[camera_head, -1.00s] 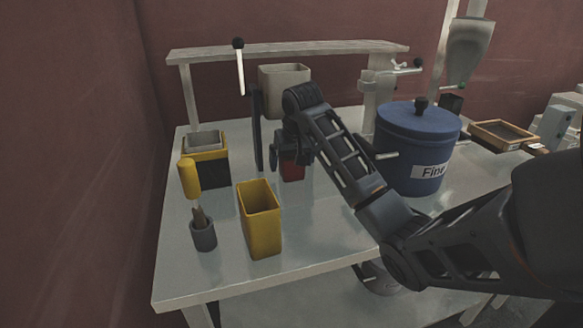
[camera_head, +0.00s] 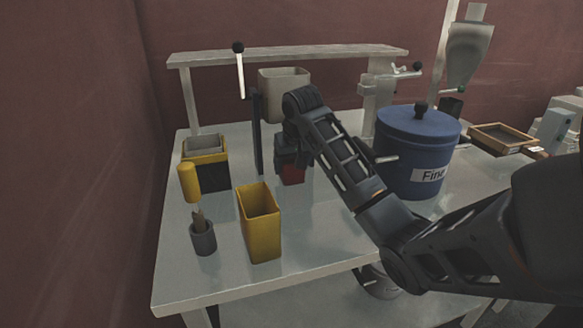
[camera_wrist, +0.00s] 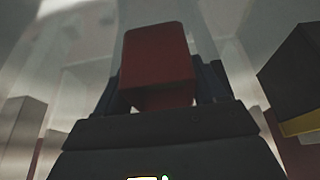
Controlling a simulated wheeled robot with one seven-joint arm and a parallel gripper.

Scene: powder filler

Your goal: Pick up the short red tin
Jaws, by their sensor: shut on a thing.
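The short red tin (camera_head: 292,174) is at the middle of the table in the head view, below my gripper (camera_head: 290,160), which hides its upper part. In the wrist view the red tin (camera_wrist: 158,62) sits between the two dark fingers of my gripper (camera_wrist: 160,85). The fingers are shut on it, one on each side. I cannot tell whether the tin's base touches the table.
A tall yellow tin (camera_head: 260,225) stands in front. A blue lidded drum (camera_head: 415,150) is right of the arm. A beige bin (camera_head: 284,93) stands behind, under a shelf (camera_head: 290,50).

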